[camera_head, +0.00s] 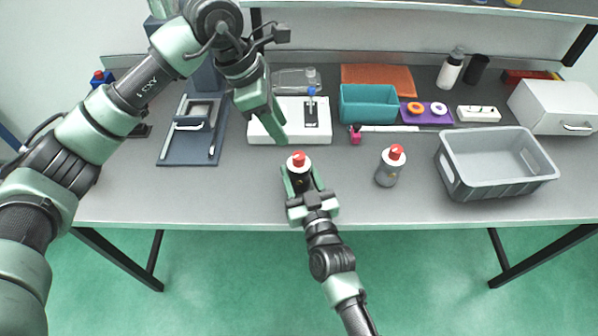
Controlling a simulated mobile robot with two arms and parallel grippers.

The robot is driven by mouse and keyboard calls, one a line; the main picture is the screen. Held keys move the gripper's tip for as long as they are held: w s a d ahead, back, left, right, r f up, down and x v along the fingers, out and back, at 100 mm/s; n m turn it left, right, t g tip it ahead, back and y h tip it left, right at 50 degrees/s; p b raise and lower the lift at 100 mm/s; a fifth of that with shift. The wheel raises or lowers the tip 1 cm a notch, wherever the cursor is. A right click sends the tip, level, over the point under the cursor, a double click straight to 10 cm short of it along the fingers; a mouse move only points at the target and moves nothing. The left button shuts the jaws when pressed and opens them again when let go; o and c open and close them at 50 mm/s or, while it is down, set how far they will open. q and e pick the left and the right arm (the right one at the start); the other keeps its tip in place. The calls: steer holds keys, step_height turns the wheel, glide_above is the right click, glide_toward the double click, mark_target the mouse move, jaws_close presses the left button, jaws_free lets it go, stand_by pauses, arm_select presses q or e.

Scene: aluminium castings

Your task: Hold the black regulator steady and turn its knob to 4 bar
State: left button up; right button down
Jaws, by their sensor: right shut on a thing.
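A dark regulator with a red knob (298,160) stands on the near part of the grey table. My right gripper (302,183) reaches in from the front and is shut on its body, below the knob; the fingers hide part of the body. I cannot read the dial or the knob's setting. My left gripper (281,138) points down just behind and left of the red knob, apart from it, with its fingers overlapping the white board in the picture. Its fingers show edge-on, so their opening is unclear. A second, grey regulator with a red knob (388,168) stands upright to the right.
A grey crate (497,187) stands at the right, beside a white drawer box (552,108). Behind are a white board (262,132), a teal bin (382,113) and a small pink item (355,135). A dark blue fixture (180,148) lies left. The front left table is clear.

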mark_target(298, 156)
arm_select(q)
steer(key=shift+o, duration=0.9)
steer(key=d+r+n+y, duration=0.3)
steer(key=d+n+y, duration=0.1)
steer(key=n, duration=0.4)
steer(key=shift+g, duration=0.3)
steer(key=f, duration=1.2)
steer(key=shift+w, duration=0.25)
jaws_close()
